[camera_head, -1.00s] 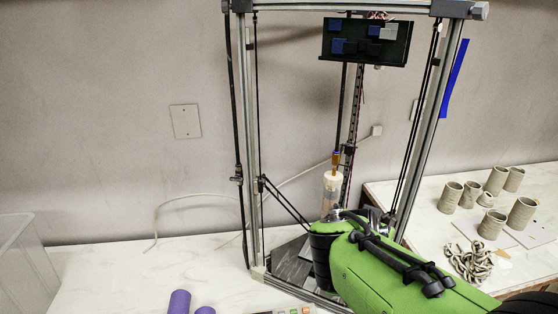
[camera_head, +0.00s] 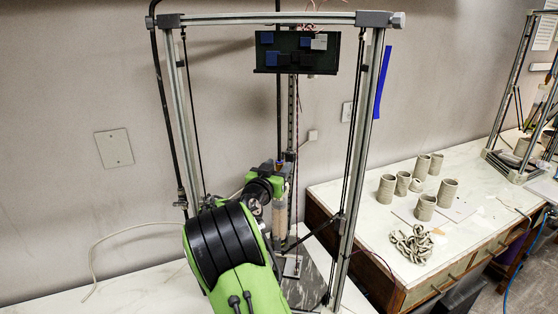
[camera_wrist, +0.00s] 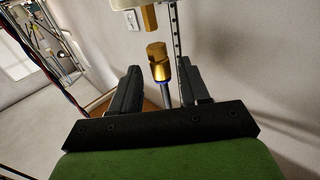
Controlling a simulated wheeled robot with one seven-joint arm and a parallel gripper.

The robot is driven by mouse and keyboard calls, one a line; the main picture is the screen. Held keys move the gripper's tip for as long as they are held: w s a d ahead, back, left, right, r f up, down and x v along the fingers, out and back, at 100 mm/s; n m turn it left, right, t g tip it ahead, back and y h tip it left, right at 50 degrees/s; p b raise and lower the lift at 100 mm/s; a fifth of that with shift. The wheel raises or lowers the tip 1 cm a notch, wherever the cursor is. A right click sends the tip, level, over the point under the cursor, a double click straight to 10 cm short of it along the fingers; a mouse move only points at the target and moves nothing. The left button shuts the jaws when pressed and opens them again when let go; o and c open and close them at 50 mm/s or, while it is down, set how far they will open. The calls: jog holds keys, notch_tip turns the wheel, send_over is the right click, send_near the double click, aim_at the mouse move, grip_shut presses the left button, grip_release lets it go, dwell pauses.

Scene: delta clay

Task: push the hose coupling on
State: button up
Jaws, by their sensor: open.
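The hose coupling is a brass piece (camera_wrist: 159,63) on the end of a grey-blue hose (camera_wrist: 167,95) in the wrist view. A second brass fitting (camera_wrist: 148,17) on a pale part faces it, with a visible gap between the two. My gripper (camera_wrist: 158,86) is open. One dark finger is on each side of the coupling and hose, with space on both sides. In the head view, my gripper (camera_head: 274,169) is beside the top of the clay tube (camera_head: 280,215). The arm hides the coupling there.
A metal printer frame (camera_head: 177,110) surrounds the tube, with an upright (camera_head: 362,160) close on the right. A dark electronics box (camera_head: 297,52) hangs above. Several clay cups (camera_head: 387,188) stand on the right table (camera_head: 335,200). A wall outlet (camera_wrist: 131,20) is behind.

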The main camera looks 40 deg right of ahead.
jog(key=shift+x, duration=1.2)
grip_shut()
jog(key=shift+f, duration=0.1)
